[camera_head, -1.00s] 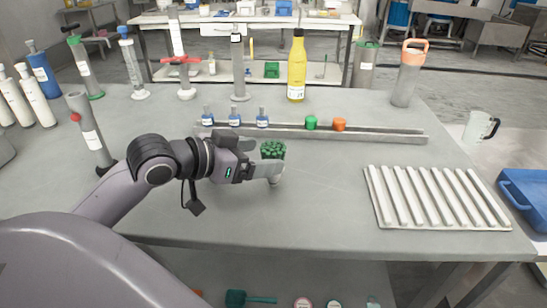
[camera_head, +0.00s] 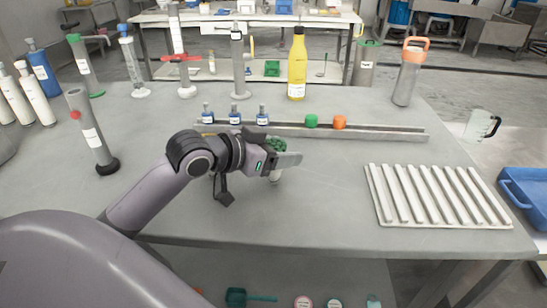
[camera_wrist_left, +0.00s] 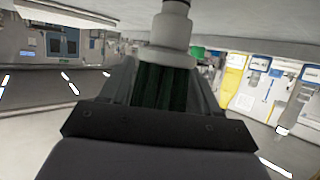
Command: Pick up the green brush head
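The green brush head (camera_head: 276,144) stands upright near the middle of the table, on a pale stem. Its green top shows past my left gripper (camera_head: 280,161), which covers its middle. In the left wrist view the dark green bristles (camera_wrist_left: 165,88) lie between the two fingers, with the pale grey stem (camera_wrist_left: 172,30) at the top of the picture. The fingers reach along both sides of the brush. Whether they press on it or leave a small gap I cannot tell. My right gripper is not in view.
Behind the brush runs a grey rail (camera_head: 370,132) with small blue-labelled bottles, a green cap (camera_head: 311,121) and an orange cap (camera_head: 340,122). A ribbed white tray (camera_head: 437,195) lies to the right. A grey tube (camera_head: 92,135) stands at left. Table between brush and tray is clear.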

